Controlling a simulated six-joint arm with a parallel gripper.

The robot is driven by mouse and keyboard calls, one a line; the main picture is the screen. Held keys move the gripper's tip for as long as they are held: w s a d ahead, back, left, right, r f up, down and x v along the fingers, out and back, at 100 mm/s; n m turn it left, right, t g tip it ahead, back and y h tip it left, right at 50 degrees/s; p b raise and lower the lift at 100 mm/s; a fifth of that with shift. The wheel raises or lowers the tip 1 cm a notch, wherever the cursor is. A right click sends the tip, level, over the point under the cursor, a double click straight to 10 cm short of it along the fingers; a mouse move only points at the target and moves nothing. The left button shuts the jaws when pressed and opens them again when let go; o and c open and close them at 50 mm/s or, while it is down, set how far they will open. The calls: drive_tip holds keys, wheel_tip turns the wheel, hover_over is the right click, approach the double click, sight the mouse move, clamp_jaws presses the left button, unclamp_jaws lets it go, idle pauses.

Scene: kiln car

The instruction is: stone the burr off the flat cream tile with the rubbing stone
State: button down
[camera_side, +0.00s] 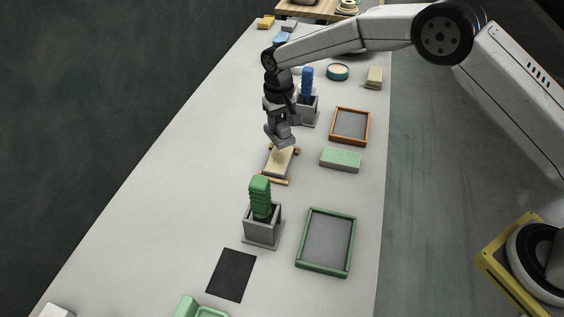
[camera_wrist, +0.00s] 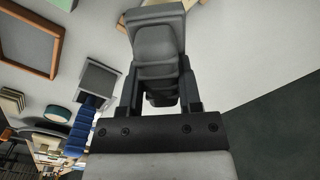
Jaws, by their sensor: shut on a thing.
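The flat cream tile (camera_side: 278,165) lies in a low holder with orange-brown end pieces (camera_side: 273,181) near the middle of the table. My gripper (camera_side: 280,118) is above its far end, pointing down, and is shut on a grey block with a ridged grip, apparently the rubbing stone (camera_side: 279,138). In the wrist view the stone (camera_wrist: 158,45) sits between the two fingers (camera_wrist: 160,92) and covers most of the tile. I cannot tell whether the stone touches the tile. No burr can be made out.
A green-handled tool (camera_side: 260,197) stands in a grey holder (camera_side: 262,231) in front. A blue-handled tool (camera_side: 307,82) stands in another behind. An orange-framed tray (camera_side: 367,127), green-topped block (camera_side: 341,159) and green-framed tray (camera_side: 352,243) lie right.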

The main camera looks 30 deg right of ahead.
sight(275, 138)
drive_tip(key=shift+w+a+f, duration=0.15)
drive_tip(key=shift+w+a, duration=0.1)
drive_tip(key=shift+a, duration=0.25)
drive_tip(key=shift+f, duration=0.15)
drive_tip(key=shift+f, duration=2.45)
drive_tip(key=shift+w+d, duration=2.35)
drive_tip(key=shift+d, duration=0.05)
drive_tip(key=shift+f, duration=0.95)
idle(0.6)
drive_tip(key=shift+s+a, duration=0.1)
drive_tip(key=shift+a, duration=0.05)
drive_tip(key=shift+s+a, duration=1.45)
drive_tip(key=shift+s, duration=0.1)
